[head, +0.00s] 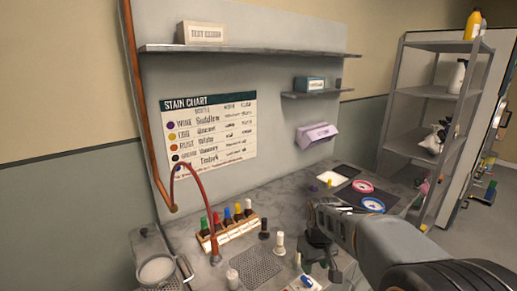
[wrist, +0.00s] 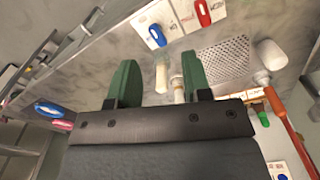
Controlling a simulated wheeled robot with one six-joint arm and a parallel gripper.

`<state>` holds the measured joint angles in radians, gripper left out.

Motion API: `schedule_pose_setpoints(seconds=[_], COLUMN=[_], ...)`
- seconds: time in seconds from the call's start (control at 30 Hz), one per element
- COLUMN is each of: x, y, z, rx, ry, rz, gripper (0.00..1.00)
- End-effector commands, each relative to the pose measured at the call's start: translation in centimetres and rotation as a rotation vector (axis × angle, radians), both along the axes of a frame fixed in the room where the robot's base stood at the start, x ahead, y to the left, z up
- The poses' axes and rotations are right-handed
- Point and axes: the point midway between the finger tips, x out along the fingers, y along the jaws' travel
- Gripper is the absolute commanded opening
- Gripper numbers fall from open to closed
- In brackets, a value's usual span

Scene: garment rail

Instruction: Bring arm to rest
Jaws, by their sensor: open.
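My arm (head: 385,240) reaches in from the lower right in the head view. My gripper (head: 318,262) hangs over the front part of the grey worktop (head: 290,205). In the wrist view, the two green fingers of my gripper (wrist: 160,75) are spread apart. A small pale bottle (wrist: 162,76) shows in the gap between them; I cannot tell how far below the fingertips it stands. Nothing looks gripped.
A wooden rack (head: 230,233) of colour-capped bottles, a white-capped bottle (head: 278,243) and a perforated plate (head: 256,265) lie left of my gripper. Pink (head: 363,186) and blue (head: 373,204) rings lie behind it. A metal shelf (head: 398,100) stands at right.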

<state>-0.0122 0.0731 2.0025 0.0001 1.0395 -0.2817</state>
Motion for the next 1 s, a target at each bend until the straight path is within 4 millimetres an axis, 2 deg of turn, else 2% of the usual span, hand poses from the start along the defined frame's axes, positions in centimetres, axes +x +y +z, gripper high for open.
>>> schedule_pose_setpoints(seconds=[0.03,0.2,0.4,0.57,0.7,1.0], x=[-1.7,-7.0,-11.7,-13.2,-13.3,-13.3], y=[-0.1,-0.2,-0.3,-0.3,-0.3,-0.3], z=[0.4,1.2,1.8,2.6,3.5,3.6], rx=[0.003,0.019,0.041,0.048,0.054,0.054], ry=[-0.025,-0.112,-0.214,-0.271,-0.306,-0.312], rz=[-0.054,-0.214,-0.287,-0.286,-0.285,-0.284], gripper=[0.45,0.45,0.45,0.45,0.45,0.45])
